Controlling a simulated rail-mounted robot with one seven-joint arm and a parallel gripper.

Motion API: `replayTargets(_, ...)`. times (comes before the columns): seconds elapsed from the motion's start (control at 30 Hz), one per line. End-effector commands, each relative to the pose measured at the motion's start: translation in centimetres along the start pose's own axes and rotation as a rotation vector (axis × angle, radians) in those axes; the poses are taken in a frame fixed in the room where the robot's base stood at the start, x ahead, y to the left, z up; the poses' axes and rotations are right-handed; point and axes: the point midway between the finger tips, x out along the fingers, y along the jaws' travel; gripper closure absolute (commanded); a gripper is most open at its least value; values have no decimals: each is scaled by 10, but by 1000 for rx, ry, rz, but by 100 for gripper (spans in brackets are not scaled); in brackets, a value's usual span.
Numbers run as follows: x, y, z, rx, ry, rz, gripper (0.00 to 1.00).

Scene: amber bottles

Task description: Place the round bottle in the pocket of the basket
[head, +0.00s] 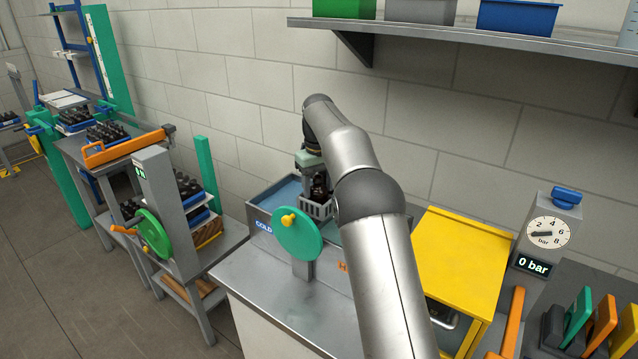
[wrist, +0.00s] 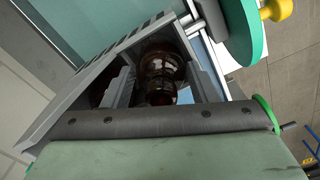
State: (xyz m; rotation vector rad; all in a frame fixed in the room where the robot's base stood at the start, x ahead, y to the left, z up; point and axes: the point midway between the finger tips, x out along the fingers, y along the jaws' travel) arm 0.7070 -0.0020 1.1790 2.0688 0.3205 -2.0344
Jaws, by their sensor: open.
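The round bottle (wrist: 160,68) is dark amber glass and shows in the wrist view between my open fingers, within the grey walls of the basket. In the head view a dark bit of it (head: 320,187) shows just above the basket. The basket (head: 316,209) is light grey with slotted walls, at the tank; its wall also fills the left of the wrist view (wrist: 75,108). My gripper (head: 311,172) is open, pointing down over the basket. The bottle's base and any contact with the fingers are hidden.
A blue-lined tank (head: 264,210) marked COLD surrounds the basket area. A green handwheel (head: 297,234) with a yellow knob stands close in front. A yellow cover (head: 462,258) lies to the right. A shelf (head: 470,36) with bins hangs above. Racks of dark bottles (head: 106,132) stand left.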

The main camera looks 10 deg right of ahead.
Motion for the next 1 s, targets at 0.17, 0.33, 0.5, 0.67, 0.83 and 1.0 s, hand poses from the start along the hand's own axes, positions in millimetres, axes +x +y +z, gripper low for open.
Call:
replayTargets(0.17,-1,-4,1,-5,-24,-11,41)
replayTargets(0.33,-36,-2,-1,-4,-17,-8,41)
replayTargets(0.5,-62,-1,-1,-2,-15,-7,41)
replayTargets(0.67,-74,-1,-1,-2,-15,-7,41)
replayTargets(0.83,-79,-1,0,-1,-15,-6,41)
replayTargets(1.0,-91,-4,10,14,-8,-5,41)
